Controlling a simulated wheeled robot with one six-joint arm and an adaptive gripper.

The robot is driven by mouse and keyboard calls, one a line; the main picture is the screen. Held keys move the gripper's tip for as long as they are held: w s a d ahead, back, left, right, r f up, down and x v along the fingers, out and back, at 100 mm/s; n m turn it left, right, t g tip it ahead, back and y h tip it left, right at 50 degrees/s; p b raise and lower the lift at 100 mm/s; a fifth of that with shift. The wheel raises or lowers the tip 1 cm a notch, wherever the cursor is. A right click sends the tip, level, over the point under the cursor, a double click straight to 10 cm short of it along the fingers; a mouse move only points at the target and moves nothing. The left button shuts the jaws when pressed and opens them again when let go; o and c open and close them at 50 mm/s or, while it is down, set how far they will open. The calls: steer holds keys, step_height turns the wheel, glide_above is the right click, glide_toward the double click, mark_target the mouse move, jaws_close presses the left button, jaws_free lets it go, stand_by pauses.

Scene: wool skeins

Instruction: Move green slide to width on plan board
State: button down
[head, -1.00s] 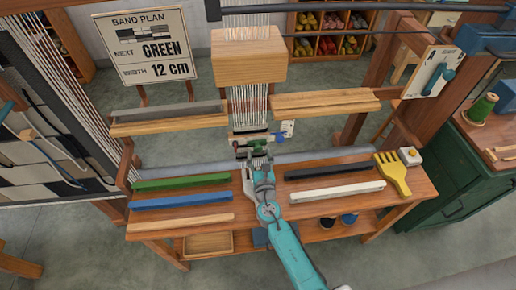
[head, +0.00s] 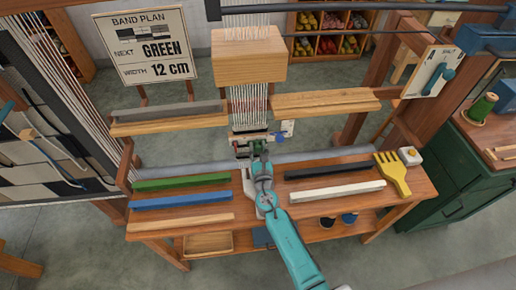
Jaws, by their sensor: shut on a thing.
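The plan board (head: 146,48) at the upper left reads "NEXT GREEN" and "WIDTH 12 cm". A small gauge-like fitting lies across the white warp threads (head: 248,105) below the wooden block, with a blue knob (head: 280,138) at its right and a white tag (head: 288,127). My gripper (head: 255,146) reaches up to this fitting from the front and is shut on a small part there, apparently the green slide. The jaws largely hide that part, so its exact setting cannot be read.
A green bar (head: 183,182) and a blue bar (head: 182,199) lie on the bench at left. A black bar (head: 327,170), a white bar (head: 337,190) and a yellow comb (head: 393,174) lie at right. Wooden ledges (head: 325,102) flank the warp.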

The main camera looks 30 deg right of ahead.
steer(key=shift+s+d, duration=0.1)
steer(key=shift+d, duration=0.45)
steer(key=c, duration=0.8)
jaws_free()
steer(key=v, duration=1.2)
steer(key=shift+r, duration=0.1)
